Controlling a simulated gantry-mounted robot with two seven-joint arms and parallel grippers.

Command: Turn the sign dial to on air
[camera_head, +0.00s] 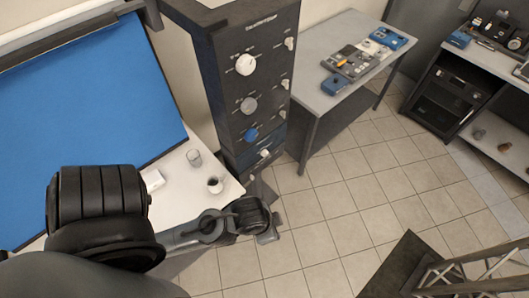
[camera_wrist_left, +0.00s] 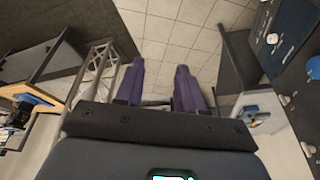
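A tall dark cabinet (camera_head: 226,72) stands in the upper middle of the head view. Its front carries a white dial (camera_head: 245,64), a grey dial (camera_head: 248,104) and a blue dial (camera_head: 251,134) in a column, with small white knobs along the right side. The labels are too small to read, so I cannot tell which is the sign dial. My left arm reaches in below the cabinet. In the left wrist view, my left gripper (camera_wrist_left: 160,65) has two purple fingers apart with only floor between them. The cabinet face (camera_wrist_left: 291,38) is to their right, not touching. My right gripper is not in view.
A white table (camera_head: 178,184) with a glass (camera_head: 194,158) and a cup (camera_head: 215,185) is left of the cabinet, by a blue screen (camera_head: 85,95). A grey table (camera_head: 318,50) with devices is to the right. Tiled floor (camera_head: 340,205) is open in front.

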